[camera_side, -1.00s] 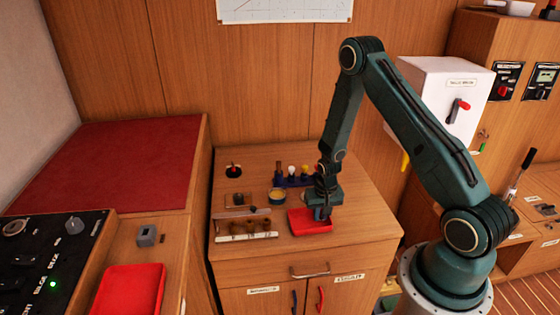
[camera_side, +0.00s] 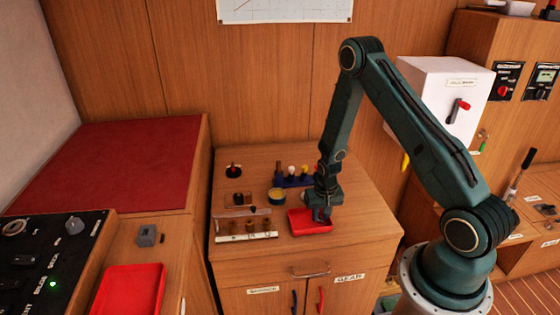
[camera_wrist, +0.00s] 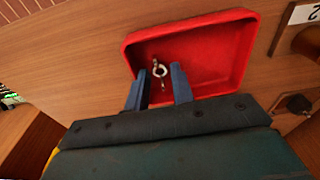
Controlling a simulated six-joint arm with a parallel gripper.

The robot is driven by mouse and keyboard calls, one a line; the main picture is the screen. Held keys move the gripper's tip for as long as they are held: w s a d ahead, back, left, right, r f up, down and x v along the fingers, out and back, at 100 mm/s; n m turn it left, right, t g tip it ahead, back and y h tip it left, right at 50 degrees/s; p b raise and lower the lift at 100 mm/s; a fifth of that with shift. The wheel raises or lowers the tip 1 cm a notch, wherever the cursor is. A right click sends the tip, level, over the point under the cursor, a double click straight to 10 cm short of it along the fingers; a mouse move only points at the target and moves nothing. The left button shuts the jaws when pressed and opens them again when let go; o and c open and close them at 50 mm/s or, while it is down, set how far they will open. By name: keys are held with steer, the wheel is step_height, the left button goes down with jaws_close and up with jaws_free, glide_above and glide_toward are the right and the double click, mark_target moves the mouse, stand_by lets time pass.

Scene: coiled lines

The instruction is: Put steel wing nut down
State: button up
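The steel wing nut (camera_wrist: 160,69) is a small silvery piece with a ring-like part. In the wrist view it shows over the floor of the red tray (camera_wrist: 240,55), between the lines of my two blue fingers. My gripper (camera_wrist: 159,76) is open, with a clear gap between each finger and the nut. I cannot tell for sure whether the nut rests on the tray floor. In the side view my gripper (camera_side: 322,215) is low over the red tray (camera_side: 302,231), and the nut is too small to make out.
Left of the tray is a pale rack (camera_side: 228,239) with several brown pegs. Behind it are a yellow-topped round pot (camera_side: 277,196) and a dark stand with bulb-like pieces (camera_side: 293,183). Another red tray (camera_side: 130,292) lies on the left counter beside a grey block (camera_side: 147,236).

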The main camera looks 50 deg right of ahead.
step_height(320, 180, up, 12)
steer(key=s+a, duration=0.1)
stand_by(0.8)
stand_by(0.5)
steer(key=s+a+r+n+t, duration=0.15)
steer(key=a+r, duration=0.25)
steer(key=r, duration=0.5)
steer(key=s+a+r+n+t, duration=0.1)
steer(key=s+a+r+n, duration=0.1)
steer(key=a+r, duration=0.5)
steer(key=s+a+r+n+t, duration=0.1)
steer(key=s+a+r+n, duration=0.1)
steer(key=s+r, duration=0.4)
steer(key=s+a+r+n+t+y, duration=0.1)
steer(key=s+a+r+n, duration=0.2)
steer(key=s+r, duration=0.3)
steer(key=shift+s+a+r, duration=0.2)
steer(key=shift+s+a, duration=0.1)
steer(key=shift+s, duration=0.65)
